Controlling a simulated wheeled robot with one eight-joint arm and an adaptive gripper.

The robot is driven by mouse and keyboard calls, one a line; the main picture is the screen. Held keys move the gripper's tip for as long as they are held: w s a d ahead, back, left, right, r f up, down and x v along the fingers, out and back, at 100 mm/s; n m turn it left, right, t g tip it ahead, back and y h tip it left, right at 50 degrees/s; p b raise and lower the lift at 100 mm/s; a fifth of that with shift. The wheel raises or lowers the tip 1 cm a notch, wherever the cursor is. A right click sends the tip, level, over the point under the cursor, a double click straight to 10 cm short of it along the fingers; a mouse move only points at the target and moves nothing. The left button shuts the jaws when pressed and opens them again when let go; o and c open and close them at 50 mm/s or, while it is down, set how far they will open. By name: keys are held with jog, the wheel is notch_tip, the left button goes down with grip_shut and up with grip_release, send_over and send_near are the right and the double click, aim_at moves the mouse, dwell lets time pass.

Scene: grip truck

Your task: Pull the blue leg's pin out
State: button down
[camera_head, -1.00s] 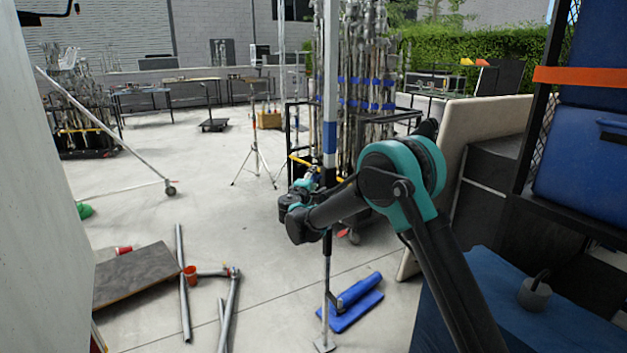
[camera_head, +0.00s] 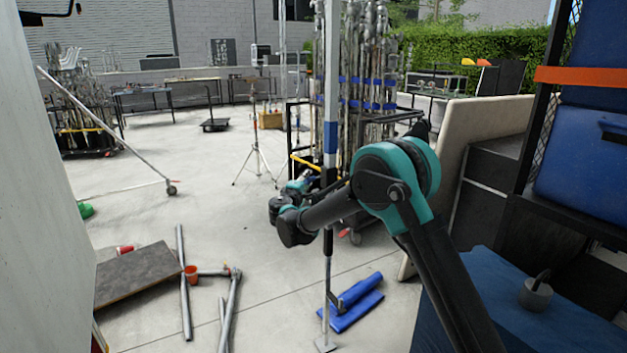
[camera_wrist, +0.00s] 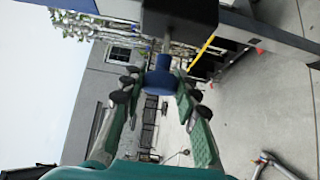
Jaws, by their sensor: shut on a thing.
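The leg with the blue band (camera_head: 330,137) is an upright silver pole with a black collar (camera_head: 328,180) partway down and a flat foot on the floor. My gripper (camera_wrist: 162,90) is shut on the blue knob, one finger on each side. In the head view my gripper (camera_head: 302,185) is left of the collar, small and partly hidden.
A blue pad with a roll (camera_head: 355,305) lies right of the leg's foot. Loose pipes (camera_head: 183,290) and a grey board (camera_head: 138,272) lie on the floor at left. A rack of poles (camera_head: 365,100) stands behind the leg. A dark blue-topped surface (camera_head: 510,310) is at right.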

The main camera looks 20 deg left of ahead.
jog(key=shift+s+a, duration=0.55)
jog(key=shift+s, duration=0.1)
jog(key=c, duration=1.1)
grip_release()
jog(key=shift+s+a, duration=0.1)
jog(key=s, duration=0.8)
jog(key=s+d, duration=0.1)
jog(key=s, duration=0.3)
jog(key=shift+w+d, duration=0.1)
